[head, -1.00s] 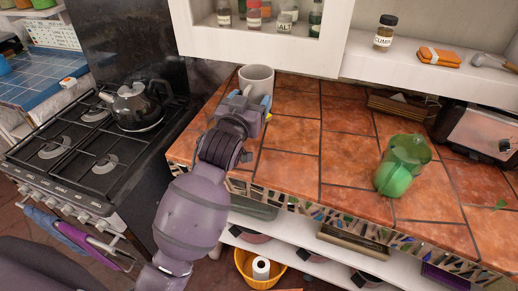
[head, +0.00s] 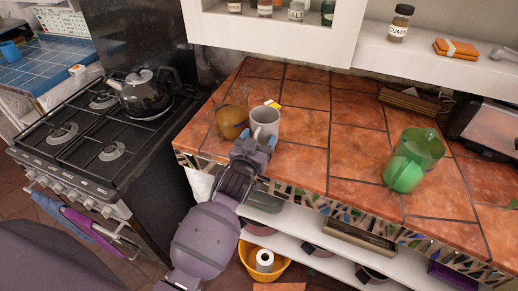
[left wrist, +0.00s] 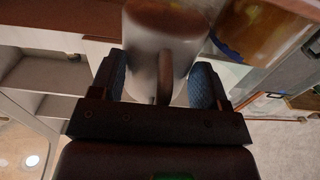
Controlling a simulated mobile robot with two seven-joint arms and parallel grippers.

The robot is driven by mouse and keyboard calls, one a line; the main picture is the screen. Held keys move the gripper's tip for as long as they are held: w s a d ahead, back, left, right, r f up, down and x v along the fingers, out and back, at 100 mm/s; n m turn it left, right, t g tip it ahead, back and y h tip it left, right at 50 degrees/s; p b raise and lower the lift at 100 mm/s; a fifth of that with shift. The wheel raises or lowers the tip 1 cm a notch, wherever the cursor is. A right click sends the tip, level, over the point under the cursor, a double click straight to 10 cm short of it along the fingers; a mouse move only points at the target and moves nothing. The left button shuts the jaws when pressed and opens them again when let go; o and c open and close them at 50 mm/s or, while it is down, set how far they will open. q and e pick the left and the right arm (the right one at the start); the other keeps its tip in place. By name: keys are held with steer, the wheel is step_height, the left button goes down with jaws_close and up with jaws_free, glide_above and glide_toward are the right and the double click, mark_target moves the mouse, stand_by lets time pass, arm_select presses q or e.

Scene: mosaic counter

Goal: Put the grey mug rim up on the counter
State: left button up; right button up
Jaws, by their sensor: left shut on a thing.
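The grey mug (head: 265,122) is at the front left of the tiled counter (head: 345,155), upright with its rim up. Its handle points toward my left gripper (head: 256,146). My left gripper is shut on the handle from the front. In the left wrist view the mug (left wrist: 160,45) fills the space just beyond the fingers, and its handle lies between the blue pads of the gripper (left wrist: 163,85). The mug's base is partly hidden by the gripper, so I cannot tell whether it touches the tiles. My right gripper is not in view.
A brown rounded object (head: 232,121) stands close left of the mug. A small yellow and white item (head: 272,104) shows just behind it. A green jug (head: 413,160) stands to the right, with clear tiles between. The stove with a kettle (head: 144,96) is left.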

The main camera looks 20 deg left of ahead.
arm_select(q)
steer(key=shift+f, duration=1.7)
steer(key=shift+f+b, duration=0.15)
steer(key=shift+b, duration=0.15)
steer(key=o, duration=1.1)
steer(key=shift+s, duration=0.1)
steer(key=s, duration=1.2)
steer(key=s+a+f+g, duration=0.2)
steer(key=s+a+f, duration=0.1)
steer(key=s+f, duration=0.1)
steer(key=s+a+f+g, duration=0.2)
steer(key=s+a+f, duration=0.1)
steer(key=s+f, duration=0.1)
steer(key=s+a+f+g, duration=0.2)
steer(key=s+a+f, duration=0.2)
steer(key=s, duration=0.1)
steer(key=shift+s+f+m+y, duration=0.2)
steer(key=shift+s+m+y, duration=0.1)
steer(key=shift+s+y, duration=0.1)
